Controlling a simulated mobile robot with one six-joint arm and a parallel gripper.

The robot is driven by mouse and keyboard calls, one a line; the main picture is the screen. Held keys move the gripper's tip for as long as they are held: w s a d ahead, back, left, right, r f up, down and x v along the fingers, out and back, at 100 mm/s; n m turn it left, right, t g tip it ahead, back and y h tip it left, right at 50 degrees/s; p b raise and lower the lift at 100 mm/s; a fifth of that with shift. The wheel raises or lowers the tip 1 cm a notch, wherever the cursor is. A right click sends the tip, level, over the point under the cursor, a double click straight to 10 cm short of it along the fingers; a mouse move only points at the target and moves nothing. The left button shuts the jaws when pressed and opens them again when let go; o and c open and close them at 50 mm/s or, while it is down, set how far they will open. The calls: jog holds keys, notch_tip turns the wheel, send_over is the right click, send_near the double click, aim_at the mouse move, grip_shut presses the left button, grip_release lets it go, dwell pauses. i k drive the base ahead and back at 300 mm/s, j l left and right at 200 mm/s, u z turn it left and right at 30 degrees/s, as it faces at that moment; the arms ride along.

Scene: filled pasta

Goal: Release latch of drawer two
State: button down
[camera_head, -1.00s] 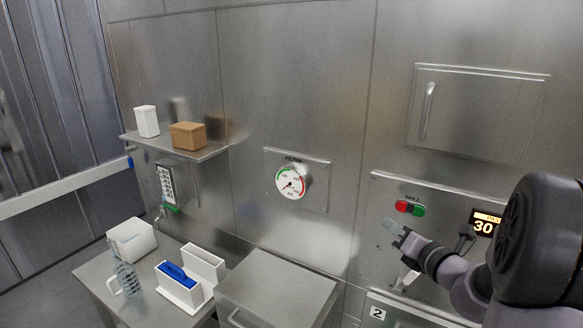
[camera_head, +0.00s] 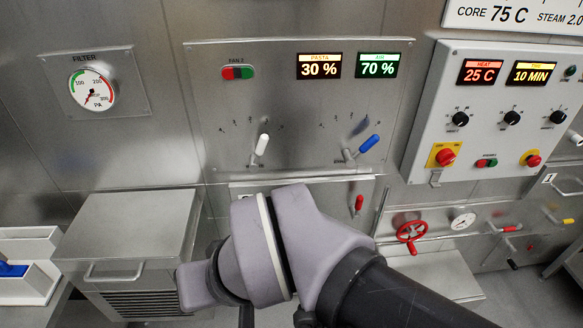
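A front panel (camera_head: 325,192) sits low on the wall below the fan control panel, mostly behind my arm. A white label shows at its upper left, cut off by my arm, so I cannot read it now. A small red-handled lever (camera_head: 359,203) stands out at the panel's right side; I cannot tell for sure that it is drawer two's latch. My arm fills the lower middle of the view. My gripper is not visible, and whether it touches anything is hidden.
The fan panel (camera_head: 220,130) has a white lever (camera_head: 262,145) and a blue lever (camera_head: 369,144) just above my arm. A steel cabinet (camera_head: 130,225) stands at left. A red valve wheel (camera_head: 411,232) and a grey control box (camera_head: 420,130) are at right.

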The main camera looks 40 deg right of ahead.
aim_at(357, 205)
jog(key=k+z, duration=0.1)
jog(key=z, duration=1.7)
